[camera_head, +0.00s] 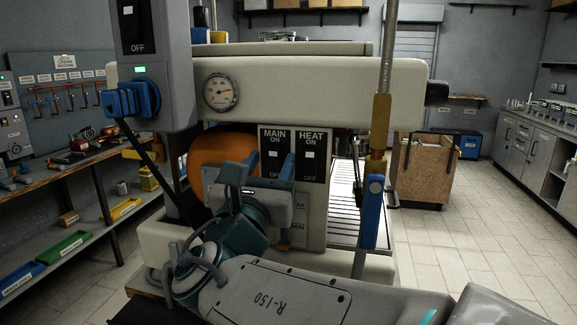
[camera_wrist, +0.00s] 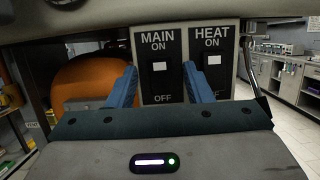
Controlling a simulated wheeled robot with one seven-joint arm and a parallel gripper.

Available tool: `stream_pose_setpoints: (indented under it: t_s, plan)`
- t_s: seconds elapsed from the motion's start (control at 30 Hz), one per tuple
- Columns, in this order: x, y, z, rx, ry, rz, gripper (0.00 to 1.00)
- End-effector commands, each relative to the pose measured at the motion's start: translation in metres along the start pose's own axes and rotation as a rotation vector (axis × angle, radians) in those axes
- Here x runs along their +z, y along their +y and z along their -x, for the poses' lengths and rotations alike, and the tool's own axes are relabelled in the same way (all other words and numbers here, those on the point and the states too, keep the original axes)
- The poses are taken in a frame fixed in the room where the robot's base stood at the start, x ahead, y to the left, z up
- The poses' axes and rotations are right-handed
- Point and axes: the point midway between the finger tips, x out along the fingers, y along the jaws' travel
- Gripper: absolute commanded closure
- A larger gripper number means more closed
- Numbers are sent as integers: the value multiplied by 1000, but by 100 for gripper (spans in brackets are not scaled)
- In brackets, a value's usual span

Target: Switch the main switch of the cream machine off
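The cream machine's main switch (camera_head: 274,152) is a black plate marked MAIN, ON at the top and OFF at the bottom. It also shows in the wrist view (camera_wrist: 159,66). Its white toggle sits nearer the ON label than the OFF label. My gripper (camera_head: 262,173) is in front of the lower part of the plate, in the head view. In the wrist view, the two blue fingers of my gripper (camera_wrist: 160,85) are wide apart, one on each side of the main switch's lower half, with nothing between them. Whether they touch the panel cannot be told.
The similar HEAT switch (camera_head: 312,153) is immediately right of the main switch, close to my right finger. An orange rounded part (camera_head: 215,160) lies left. A pressure gauge (camera_head: 220,92) is above. A vertical rod with a blue handle (camera_head: 372,212) stands right.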

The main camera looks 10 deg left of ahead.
Motion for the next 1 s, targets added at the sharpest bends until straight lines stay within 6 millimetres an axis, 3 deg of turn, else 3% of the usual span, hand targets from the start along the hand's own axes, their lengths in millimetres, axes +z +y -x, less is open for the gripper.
stream_pose_setpoints:
  t_s: [0.23,0.37,0.8,1.0]
  plan:
    - [0,0,1,0,0,0,55]
    - [0,1,12,3,-1,-2,55]
    - [-1,1,106,3,-2,-1,55]
    - [0,0,131,1,-1,-1,55]
